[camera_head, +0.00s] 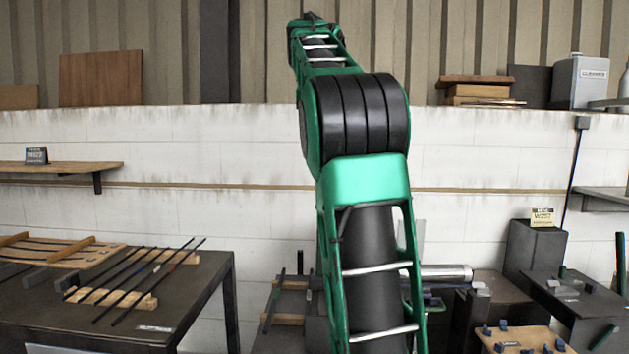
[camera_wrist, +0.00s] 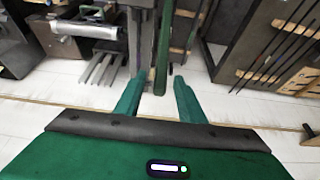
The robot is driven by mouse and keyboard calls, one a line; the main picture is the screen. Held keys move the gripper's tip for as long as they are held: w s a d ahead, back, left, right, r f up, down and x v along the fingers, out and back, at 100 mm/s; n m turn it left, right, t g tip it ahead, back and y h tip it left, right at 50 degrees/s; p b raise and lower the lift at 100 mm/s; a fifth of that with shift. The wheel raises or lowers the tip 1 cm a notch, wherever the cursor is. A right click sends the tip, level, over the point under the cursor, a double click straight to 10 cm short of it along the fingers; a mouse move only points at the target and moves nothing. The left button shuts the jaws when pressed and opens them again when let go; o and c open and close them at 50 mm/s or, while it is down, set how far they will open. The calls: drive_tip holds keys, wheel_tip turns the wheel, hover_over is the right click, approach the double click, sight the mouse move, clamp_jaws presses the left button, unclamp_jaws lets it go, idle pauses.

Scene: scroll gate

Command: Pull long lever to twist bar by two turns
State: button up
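In the wrist view, my gripper (camera_wrist: 158,80) is open, with its two green fingers spread apart. A long green rod (camera_wrist: 165,42), which looks like the long lever, runs from the top edge down to between the fingertips. A gap shows on either side of it, and I cannot tell how far beyond the fingers it lies. A grey metal post (camera_wrist: 138,35) stands just left of the rod. In the head view, my arm hides the lever and gripper. A shiny metal cylinder (camera_head: 446,273) shows right of my arm. I cannot make out which bar is in the twister.
Several dark rods (camera_head: 137,280) lie on wooden supports on the left table (camera_head: 215,268). A dark machine (camera_head: 535,250) and a wooden board with blue pegs (camera_head: 520,338) stand at right. A shelf (camera_head: 75,166) juts from the white wall (camera_head: 230,150) behind.

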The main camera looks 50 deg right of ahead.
drive_tip(key=x, duration=1)
drive_tip(key=shift+w+a, duration=0.15)
drive_tip(key=shift+a, duration=0.1)
idle(0.4)
clamp_jaws()
